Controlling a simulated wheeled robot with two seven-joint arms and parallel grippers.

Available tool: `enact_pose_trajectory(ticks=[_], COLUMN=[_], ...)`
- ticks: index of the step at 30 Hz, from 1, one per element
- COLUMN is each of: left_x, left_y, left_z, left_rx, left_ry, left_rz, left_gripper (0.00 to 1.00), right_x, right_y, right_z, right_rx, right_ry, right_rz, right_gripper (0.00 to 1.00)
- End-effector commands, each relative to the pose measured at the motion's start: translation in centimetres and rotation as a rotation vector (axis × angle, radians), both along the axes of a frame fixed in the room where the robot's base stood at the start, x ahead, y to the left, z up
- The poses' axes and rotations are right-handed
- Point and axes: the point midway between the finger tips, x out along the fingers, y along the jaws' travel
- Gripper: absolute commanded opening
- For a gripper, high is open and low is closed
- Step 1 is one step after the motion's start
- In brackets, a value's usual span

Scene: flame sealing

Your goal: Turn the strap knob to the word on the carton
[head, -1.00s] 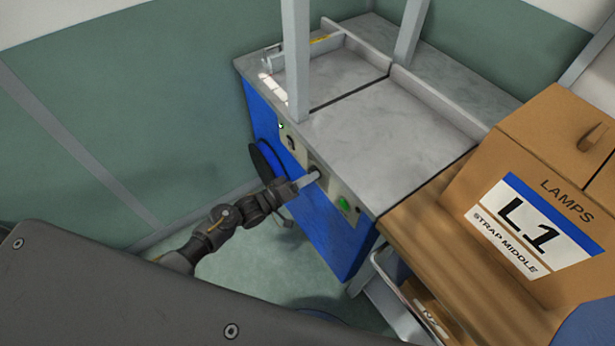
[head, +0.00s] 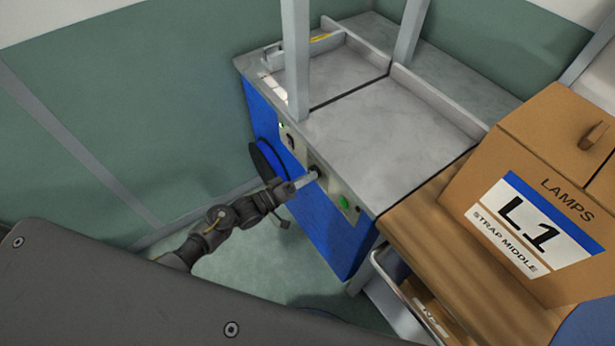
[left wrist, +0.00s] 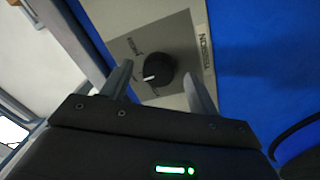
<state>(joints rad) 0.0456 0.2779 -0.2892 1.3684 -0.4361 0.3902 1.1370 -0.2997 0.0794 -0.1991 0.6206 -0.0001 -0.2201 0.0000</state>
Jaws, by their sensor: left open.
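The strap knob (left wrist: 160,66) is round and black, on a grey panel (left wrist: 180,28). Its pale pointer mark faces left and slightly down in the left wrist view. Small printed words surround it, too small to read surely. My left gripper (left wrist: 157,70) is open, with one finger on each side of the knob; I cannot tell whether they touch it. In the head view my left gripper (head: 308,180) is at the machine's front panel and mostly hides the knob. The carton (head: 560,140) has a label (head: 535,225) reading "L1" and "STRAP MIDDLE". My right gripper is out of view.
The blue machine (head: 330,235) has a grey metal top (head: 365,140) and uprights. A green button (head: 344,202) is right of my gripper; a dark reel (head: 268,160) is left. The carton stands on a wooden bench (head: 440,240). The floor left of the machine is clear.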

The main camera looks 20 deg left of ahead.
Motion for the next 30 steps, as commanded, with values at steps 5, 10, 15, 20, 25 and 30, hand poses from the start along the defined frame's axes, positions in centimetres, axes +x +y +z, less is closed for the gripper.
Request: enact_pose_trajectory(ticks=[5, 10, 15, 20, 25, 30], left_x=[-2.6, -5.1, -6.7, -7.3, -7.3, -7.3], left_y=[2.4, 4.5, 5.9, 6.4, 6.5, 6.5], left_z=[-0.4, -0.5, -0.6, -0.6, -0.5, -0.5], left_rx=[0.003, 0.002, 0.002, 0.000, 0.000, 0.000], left_ry=[0.001, 0.000, 0.000, 0.000, -0.001, -0.001], left_rz=[0.001, 0.000, 0.000, -0.001, 0.000, 0.000], left_gripper=[0.60, 0.60, 0.60, 0.60, 0.60, 0.60], right_x=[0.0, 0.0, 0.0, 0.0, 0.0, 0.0], right_y=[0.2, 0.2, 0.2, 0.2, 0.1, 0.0], right_z=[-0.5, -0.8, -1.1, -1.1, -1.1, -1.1], right_rx=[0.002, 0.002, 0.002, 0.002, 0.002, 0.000], right_ry=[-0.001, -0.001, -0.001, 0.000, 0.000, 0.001], right_rz=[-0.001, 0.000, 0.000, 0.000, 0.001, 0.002], right_gripper=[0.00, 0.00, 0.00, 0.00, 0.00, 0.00])
